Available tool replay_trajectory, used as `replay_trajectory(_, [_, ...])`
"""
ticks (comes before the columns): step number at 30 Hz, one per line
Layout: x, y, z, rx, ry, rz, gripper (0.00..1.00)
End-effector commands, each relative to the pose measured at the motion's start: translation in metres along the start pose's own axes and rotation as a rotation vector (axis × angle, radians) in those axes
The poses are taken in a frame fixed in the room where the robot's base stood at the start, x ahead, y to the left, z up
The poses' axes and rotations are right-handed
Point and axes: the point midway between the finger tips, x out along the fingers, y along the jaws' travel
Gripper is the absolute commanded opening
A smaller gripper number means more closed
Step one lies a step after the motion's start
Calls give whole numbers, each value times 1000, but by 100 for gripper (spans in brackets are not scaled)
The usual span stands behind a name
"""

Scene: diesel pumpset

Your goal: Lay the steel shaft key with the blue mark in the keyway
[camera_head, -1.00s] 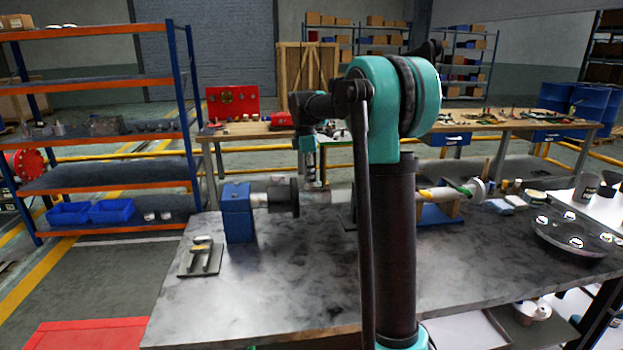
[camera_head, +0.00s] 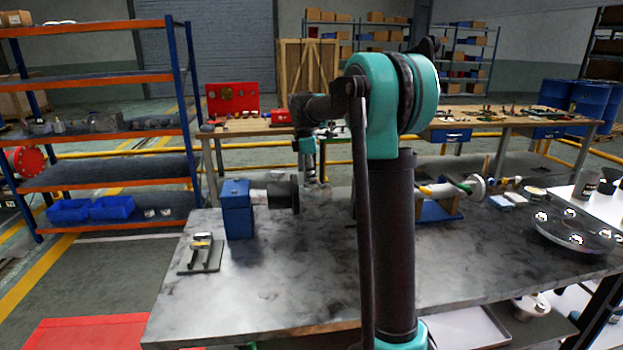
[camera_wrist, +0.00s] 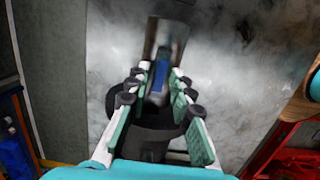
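My gripper (camera_wrist: 157,76) points down at the work table beside the black flange. In the wrist view its two fingers stand apart. A narrow dark piece with a blue mark (camera_wrist: 160,76), which looks like the key, lies between the fingertips. Whether the pads touch it I cannot tell. A blurred grey-brown metal bar (camera_wrist: 166,40), perhaps the shaft, runs on beyond the fingertips. The black flange (camera_head: 284,194) sits on the blue block (camera_head: 237,210) in the head view, left of my gripper (camera_head: 312,178). The keyway is not clearly visible.
A small stand (camera_head: 204,262) with marked pieces is at the table's front left. A blue cradle with a pale shaft (camera_head: 437,208) is right of my arm. A round tray (camera_head: 577,238) stands farther right. The table's front middle is clear.

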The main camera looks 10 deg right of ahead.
Motion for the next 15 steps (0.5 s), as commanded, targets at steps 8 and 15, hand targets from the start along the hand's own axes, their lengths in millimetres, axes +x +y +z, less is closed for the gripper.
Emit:
replay_trajectory(8, [0, 0, 0, 0, 0, 0, 37])
replay_trajectory(15, [-9, 0, 0, 0, 0, 0, 37])
